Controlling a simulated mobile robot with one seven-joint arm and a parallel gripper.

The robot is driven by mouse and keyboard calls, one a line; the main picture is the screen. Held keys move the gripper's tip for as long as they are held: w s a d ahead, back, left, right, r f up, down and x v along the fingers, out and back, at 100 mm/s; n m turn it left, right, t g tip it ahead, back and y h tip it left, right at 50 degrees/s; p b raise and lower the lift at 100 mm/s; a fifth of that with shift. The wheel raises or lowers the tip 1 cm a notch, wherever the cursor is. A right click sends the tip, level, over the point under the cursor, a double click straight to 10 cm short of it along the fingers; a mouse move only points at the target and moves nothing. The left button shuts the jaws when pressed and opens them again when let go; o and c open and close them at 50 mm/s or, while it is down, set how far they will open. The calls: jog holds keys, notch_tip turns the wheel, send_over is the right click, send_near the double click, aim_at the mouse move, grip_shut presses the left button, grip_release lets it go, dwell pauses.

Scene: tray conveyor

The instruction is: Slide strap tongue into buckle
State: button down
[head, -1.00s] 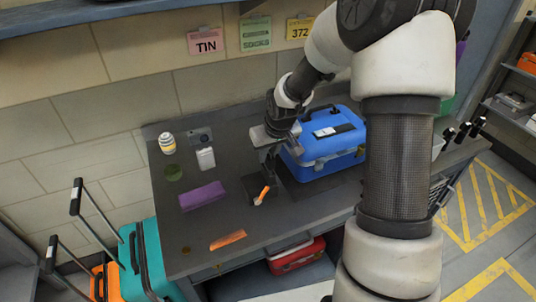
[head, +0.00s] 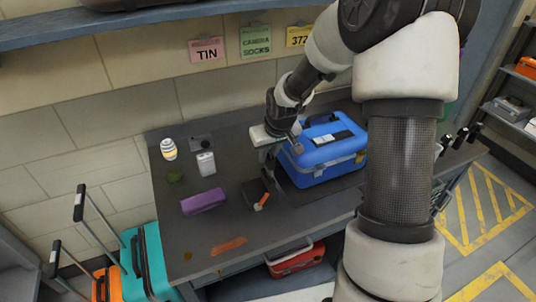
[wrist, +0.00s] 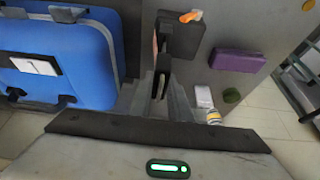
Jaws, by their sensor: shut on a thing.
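My gripper (wrist: 160,98) is shut on a thin grey piece (wrist: 158,80), which seems to be the strap tongue. Its fingers hide most of it. A dark block (wrist: 183,42) stands just beyond the fingertips in the wrist view, with an orange tip (wrist: 190,16) at its far end. It seems to be the buckle; whether the thin piece touches it I cannot tell. In the head view my gripper (head: 268,160) is over the worktop, left of the blue case (head: 325,160) and behind the dark block (head: 252,191).
An orange flat piece (head: 230,245) lies near the front edge. The worktop's front left is mostly clear.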

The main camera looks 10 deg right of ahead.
dwell(0.3)
jog(key=shift+r+p, duration=1.45)
jog(key=shift+r, duration=0.55)
